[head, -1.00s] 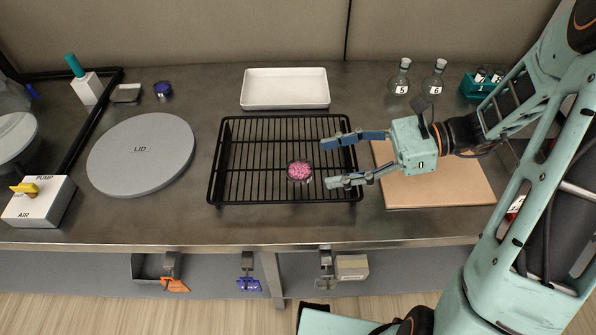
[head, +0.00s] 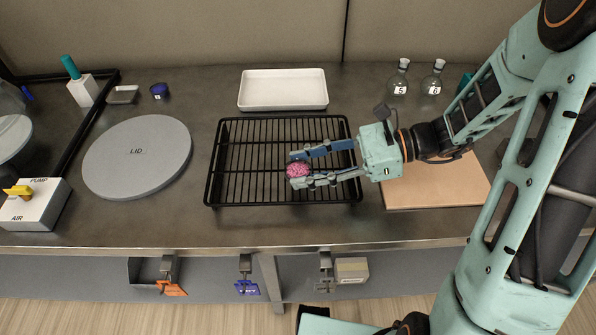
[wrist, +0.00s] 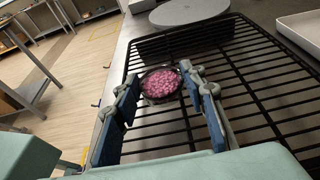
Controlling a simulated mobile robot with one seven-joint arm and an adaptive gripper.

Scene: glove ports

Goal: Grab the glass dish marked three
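A small round glass dish (head: 298,170) filled with pink bits sits on the black wire rack (head: 208,160), left of my arm. No number on it can be read. My gripper (head: 298,169) reaches in from the right, with one finger on each side of the dish. In the wrist view the dish (wrist: 161,84) lies between the two fingertips, which appear to touch its rim on both sides. The dish looks level and still at the height of the rack. The fingers hide part of its sides.
A grey lid (head: 137,157) lies left of the rack, a white tray (head: 283,104) behind it. A tan board (head: 440,190) lies right, under my arm. Flasks marked 5 (head: 398,84) and 6 (head: 433,84) stand at the back right. A pump box (head: 38,205) is far left.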

